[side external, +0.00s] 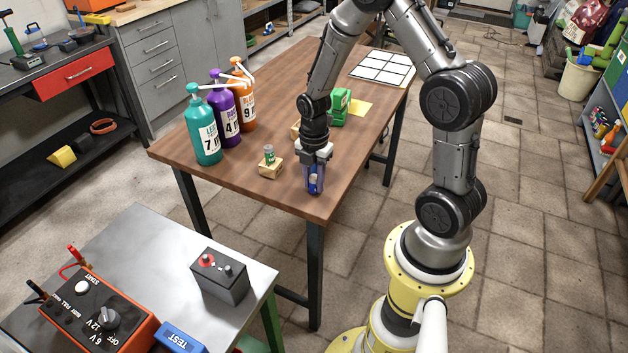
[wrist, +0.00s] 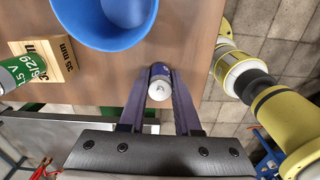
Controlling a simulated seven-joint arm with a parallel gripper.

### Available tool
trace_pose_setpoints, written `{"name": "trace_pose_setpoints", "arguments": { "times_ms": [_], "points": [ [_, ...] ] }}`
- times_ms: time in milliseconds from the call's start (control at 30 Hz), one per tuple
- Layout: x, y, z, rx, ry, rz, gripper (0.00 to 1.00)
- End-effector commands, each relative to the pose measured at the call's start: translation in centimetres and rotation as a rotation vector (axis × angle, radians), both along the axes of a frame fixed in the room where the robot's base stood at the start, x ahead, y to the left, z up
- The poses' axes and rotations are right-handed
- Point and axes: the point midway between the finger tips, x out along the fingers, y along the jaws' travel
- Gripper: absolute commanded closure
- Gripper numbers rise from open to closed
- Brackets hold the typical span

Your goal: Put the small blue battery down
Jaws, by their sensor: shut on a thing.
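The small blue battery (wrist: 160,84) is upright between the fingers of my gripper (wrist: 160,98), with its pale end facing the wrist camera. In the side external view my gripper (side external: 314,181) points down over the near right corner of the wooden table, and the blue battery (side external: 315,186) shows between its fingers. I cannot tell whether the battery's lower end touches the table.
A green battery (side external: 269,154) stands on a wooden block (side external: 271,168) just left of my gripper. A blue round bowl-like thing (wrist: 105,22) is close by in the wrist view. Teal (side external: 204,130), purple and orange bottles stand further left. The table edge is near.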

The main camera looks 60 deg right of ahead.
Motion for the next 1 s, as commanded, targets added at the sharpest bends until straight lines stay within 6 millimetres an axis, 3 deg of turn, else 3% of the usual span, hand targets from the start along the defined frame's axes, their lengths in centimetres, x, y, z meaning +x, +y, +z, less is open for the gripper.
{"name": "trace_pose_setpoints", "arguments": {
  "times_ms": [133,167,333,700,867,1000],
  "points": [
    [0.0,0.0,-0.5,0.000,0.001,0.000,1.00],
    [0.0,0.0,-0.5,0.000,0.001,0.000,0.67],
    [0.0,0.0,-0.5,0.000,0.001,0.000,0.39],
    [0.0,0.0,-0.3,0.000,0.000,0.000,0.39],
    [0.1,0.0,2.0,-0.001,-0.005,0.000,0.39],
    [0.0,-0.1,5.1,-0.002,-0.006,0.000,0.39]
  ]
}}
